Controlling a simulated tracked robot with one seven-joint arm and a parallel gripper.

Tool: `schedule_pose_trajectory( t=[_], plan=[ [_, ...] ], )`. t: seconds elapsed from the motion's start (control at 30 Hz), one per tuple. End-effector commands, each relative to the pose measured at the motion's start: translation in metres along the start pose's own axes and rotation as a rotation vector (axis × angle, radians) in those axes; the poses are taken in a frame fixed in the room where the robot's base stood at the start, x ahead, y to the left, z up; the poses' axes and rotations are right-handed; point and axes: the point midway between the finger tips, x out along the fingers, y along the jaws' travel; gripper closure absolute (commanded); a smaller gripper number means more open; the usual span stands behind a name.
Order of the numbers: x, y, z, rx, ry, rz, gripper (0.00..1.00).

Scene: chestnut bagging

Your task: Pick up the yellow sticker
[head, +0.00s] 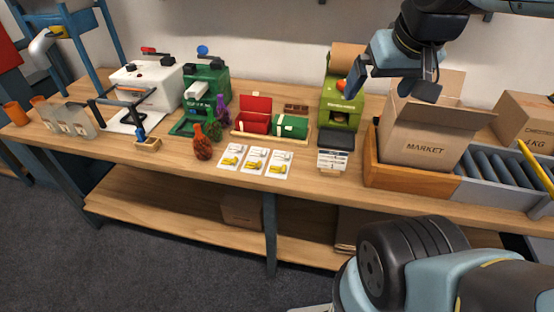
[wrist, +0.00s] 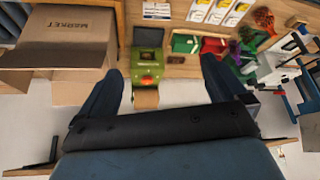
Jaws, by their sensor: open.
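Three white cards lie side by side on the table: a left card (head: 232,156), a middle card (head: 254,160) and a right card (head: 279,163). Each carries a yellow patch near its lower edge; which one is the yellow sticker I cannot tell. The cards also show at the top edge of the wrist view (wrist: 219,11), which is upside down. My gripper (head: 392,84) is open and empty, high above the back right of the table, far from the cards. Its two fingers also show in the wrist view (wrist: 157,82), with the green machine between them.
An open MARKET box (head: 427,145) stands in a wooden tray at the right, beside a roller conveyor (head: 497,172). Red and green containers (head: 254,118) and orange and purple net bags (head: 203,144) crowd behind and left of the cards.

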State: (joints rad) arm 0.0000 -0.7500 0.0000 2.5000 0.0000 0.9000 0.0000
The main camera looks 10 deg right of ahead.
Motion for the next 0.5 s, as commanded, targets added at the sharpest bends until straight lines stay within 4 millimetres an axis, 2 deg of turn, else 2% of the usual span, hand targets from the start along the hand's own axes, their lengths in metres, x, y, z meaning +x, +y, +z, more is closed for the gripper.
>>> schedule_pose_trajectory(
  t=[0.03,0.17,0.37,0.5],
  plan=[
    [0.0,0.0,0.0,-0.001,-0.001,0.0,0.07],
    [0.004,-0.003,-0.006,-0.031,-0.023,0.001,0.19],
    [0.025,-0.014,-0.027,-0.158,-0.115,0.007,0.38],
    [0.044,-0.026,-0.043,-0.269,-0.187,0.01,0.38]
  ],
)
